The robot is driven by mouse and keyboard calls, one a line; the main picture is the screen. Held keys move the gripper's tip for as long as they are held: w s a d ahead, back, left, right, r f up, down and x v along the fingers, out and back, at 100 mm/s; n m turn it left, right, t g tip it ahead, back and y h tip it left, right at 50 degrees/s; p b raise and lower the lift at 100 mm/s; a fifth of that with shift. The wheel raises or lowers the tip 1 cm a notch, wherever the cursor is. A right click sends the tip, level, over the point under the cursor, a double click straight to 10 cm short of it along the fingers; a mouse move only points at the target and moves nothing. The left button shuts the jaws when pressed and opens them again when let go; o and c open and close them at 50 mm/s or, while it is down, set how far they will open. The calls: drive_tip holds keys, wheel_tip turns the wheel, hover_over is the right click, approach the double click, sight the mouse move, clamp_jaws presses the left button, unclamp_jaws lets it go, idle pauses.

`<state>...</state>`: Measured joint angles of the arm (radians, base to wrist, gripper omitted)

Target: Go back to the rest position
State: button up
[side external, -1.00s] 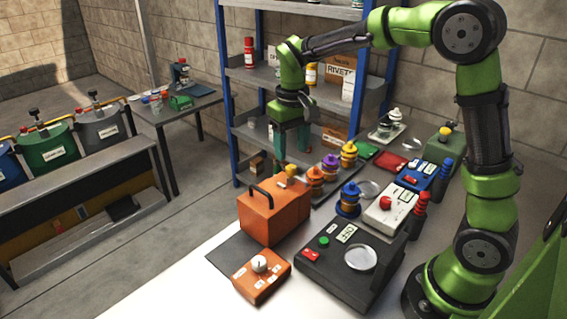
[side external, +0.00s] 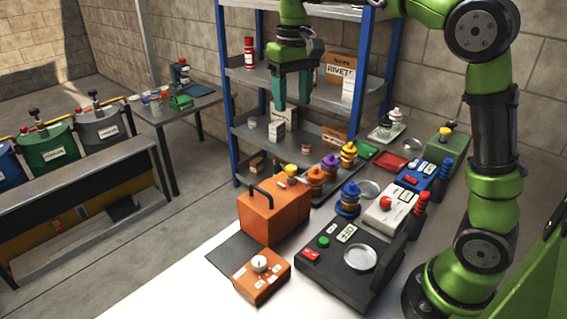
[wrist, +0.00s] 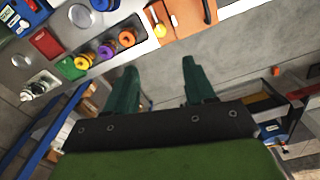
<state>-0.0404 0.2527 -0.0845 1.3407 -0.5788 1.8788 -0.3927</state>
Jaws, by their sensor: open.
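My gripper (side external: 292,90) hangs high above the bench, in front of the shelf rack, with its teal fingers pointing down. In the wrist view my gripper (wrist: 155,85) shows its two fingers apart with nothing between them. Below it stand an orange case (side external: 272,214) with a dark handle and several coloured stacked pieces, among them an orange one (side external: 315,181) and a purple one (side external: 330,164). The orange case also shows at the top of the wrist view (wrist: 185,18). The gripper touches none of them.
The blue-posted shelf rack (side external: 226,95) with boxes and bottles stands close behind the gripper. A black panel unit (side external: 330,268), a white box (side external: 392,212) and a small orange control box (side external: 262,280) lie on the bench. Drums (side external: 48,148) stand at far left.

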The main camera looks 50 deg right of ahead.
drive_tip(key=s+a+f+t+y, duration=0.1)
drive_tip(key=s+a+f+t, duration=0.1)
drive_tip(key=s, duration=0.7)
drive_tip(key=s+a+f+m+t+y, duration=0.1)
drive_tip(key=s+a+f+t, duration=0.1)
drive_tip(key=s+t, duration=0.3)
drive_tip(key=s+f, duration=0.1)
drive_tip(key=s, duration=0.3)
drive_tip(key=shift+a+f, duration=0.2)
drive_tip(key=shift+f, duration=0.05)
